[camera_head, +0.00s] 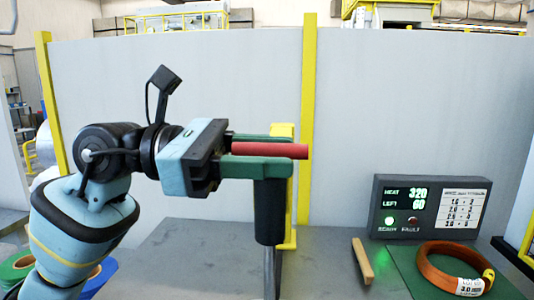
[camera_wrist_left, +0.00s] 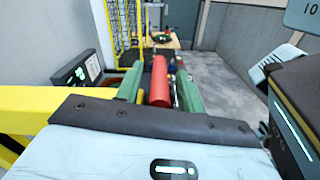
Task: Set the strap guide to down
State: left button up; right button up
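A red bar (camera_head: 268,150), which looks like the handle of the strap guide, lies about level in front of a yellow upright bracket (camera_head: 291,190). My left gripper (camera_head: 278,150) has its green fingers above and below the bar in the head view. In the left wrist view the red bar (camera_wrist_left: 160,80) runs between the two fingers (camera_wrist_left: 160,92), with gaps at both sides. The gripper is open around the bar. A dark upright roller (camera_head: 270,212) stands just under the lower finger. The bar's mounted end is hidden.
A display box (camera_head: 431,207) reading HEAT 320, LEFT 60 stands on the grey table (camera_head: 200,262) at the right. A copper coil (camera_head: 440,262) with a tag lies on a green mat (camera_head: 405,265). A wooden block (camera_head: 363,261) lies left of it. A grey wall stands behind.

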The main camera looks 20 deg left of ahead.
pick_arm(q)
jog(key=b+v, duration=0.1)
jog(key=v, duration=0.6)
jog(key=shift+a, duration=0.4)
jog(key=shift+s+r, duration=0.1)
jog(key=shift+s, duration=0.05)
